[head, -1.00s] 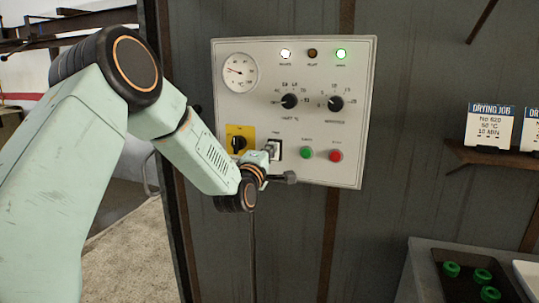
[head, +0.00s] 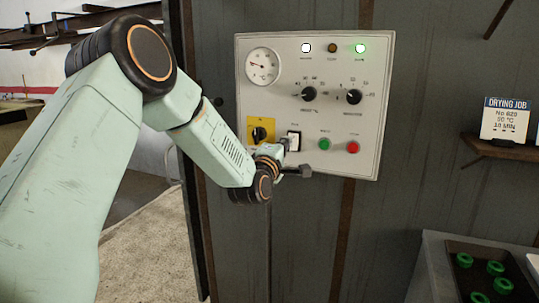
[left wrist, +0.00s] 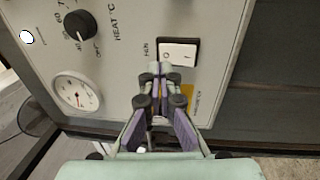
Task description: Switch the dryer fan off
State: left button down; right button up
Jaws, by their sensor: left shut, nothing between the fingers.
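The dryer's control panel (head: 322,70) is a pale plate on the dark wall. A white rocker switch in a black frame (head: 294,140) sits low on it, right of a yellow plate. The rocker also shows in the left wrist view (left wrist: 178,53), with 0 and I marks on its face. My left gripper (head: 284,146) is shut and empty in front of the panel. In the left wrist view its fingertips (left wrist: 154,71) are just beside the rocker's lower left corner; I cannot tell whether they touch. My right gripper is not in view.
The yellow plate carries a black rotary switch (head: 259,134). Green (head: 324,144) and red (head: 353,147) buttons sit right of the rocker. Two black knobs and a gauge (head: 263,67) are above. The white lamp (head: 306,48) and green lamp (head: 361,48) are lit; the amber one is dark.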

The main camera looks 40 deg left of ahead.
pick_arm(q)
jog(key=s+d+r, duration=0.1)
jog(key=s+d, duration=0.1)
jog(key=s, duration=0.7)
jog(key=s+d+f+m+g+h+b, duration=0.1)
jog(key=s+d+f+m+g+h, duration=0.25)
jog(key=f, duration=0.65)
jog(key=s+d+f+m+g+b, duration=0.25)
jog(key=s+d+f+m, duration=0.35)
jog(key=f, duration=0.5)
jog(key=s+d+f+m+g+h+b, duration=0.1)
jog(key=s+d+f+m+g+h, duration=0.2)
jog(key=f+m, duration=0.5)
jog(key=s+d+f+m+g+y+b, duration=0.1)
jog(key=s+f+g, duration=0.4)
jog(key=s+f, duration=0.7)
jog(key=s+d+f+m+g+y+b, duration=0.1)
jog(key=s+f+g+b, duration=0.3)
jog(key=s+f, duration=0.8)
jog(key=s+d+m, duration=0.1)
jog(key=s, duration=0.3)
jog(key=shift+d+g, duration=0.35)
jog(key=shift+g, duration=0.05)
